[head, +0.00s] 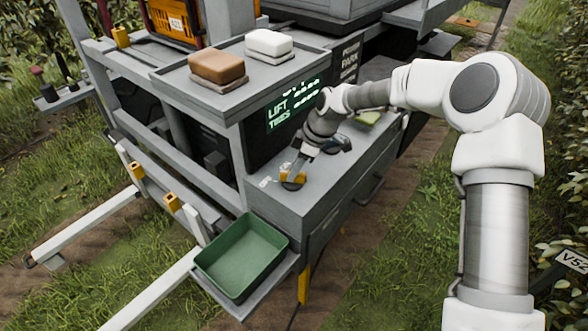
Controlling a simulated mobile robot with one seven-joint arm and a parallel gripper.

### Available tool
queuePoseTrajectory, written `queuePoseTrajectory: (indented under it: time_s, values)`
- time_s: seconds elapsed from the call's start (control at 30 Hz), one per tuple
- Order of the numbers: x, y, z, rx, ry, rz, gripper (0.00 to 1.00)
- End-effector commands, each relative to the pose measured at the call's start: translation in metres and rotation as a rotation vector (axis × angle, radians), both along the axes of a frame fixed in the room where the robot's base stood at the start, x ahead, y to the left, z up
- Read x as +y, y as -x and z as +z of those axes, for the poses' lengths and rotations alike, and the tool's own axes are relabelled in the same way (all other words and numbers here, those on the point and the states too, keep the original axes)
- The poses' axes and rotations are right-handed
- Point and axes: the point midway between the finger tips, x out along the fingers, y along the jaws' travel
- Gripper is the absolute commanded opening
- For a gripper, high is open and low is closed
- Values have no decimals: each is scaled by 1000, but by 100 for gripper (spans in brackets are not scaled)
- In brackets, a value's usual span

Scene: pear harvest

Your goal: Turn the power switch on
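A small yellow fitting (300,177) sits on the grey counter of the machine, beside a small white marking (266,182). It may be the power switch, but it is too small to make out a lever or its position. My gripper (294,176) reaches down to it from above right, with its tip at or against the yellow fitting. The gripper covers part of the fitting. I cannot tell whether the fingers are open or shut, or whether they touch it.
A lit green display (291,104) reading "LIFT" stands behind the counter. A dark sign (349,60) is farther back. A shelf (190,85) holds brown and white blocks. A green tray (241,258) sits lower front. A dark object (338,143) lies near my wrist.

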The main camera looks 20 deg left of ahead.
Motion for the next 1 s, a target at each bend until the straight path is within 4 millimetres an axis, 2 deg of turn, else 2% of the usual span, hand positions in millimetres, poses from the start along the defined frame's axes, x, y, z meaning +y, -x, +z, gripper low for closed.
queuePoseTrajectory:
  time_s: [0.03,0.1,0.57,0.77,1.0]
  values:
    - [0,0,0,0,0,0,10]
    - [0,0,0,0,0,0,0]
    - [0,0,-1,-2,0,-39,0]
    - [0,0,-3,-4,1,-145,0]
    - [1,2,-4,-5,-1,-354,0]
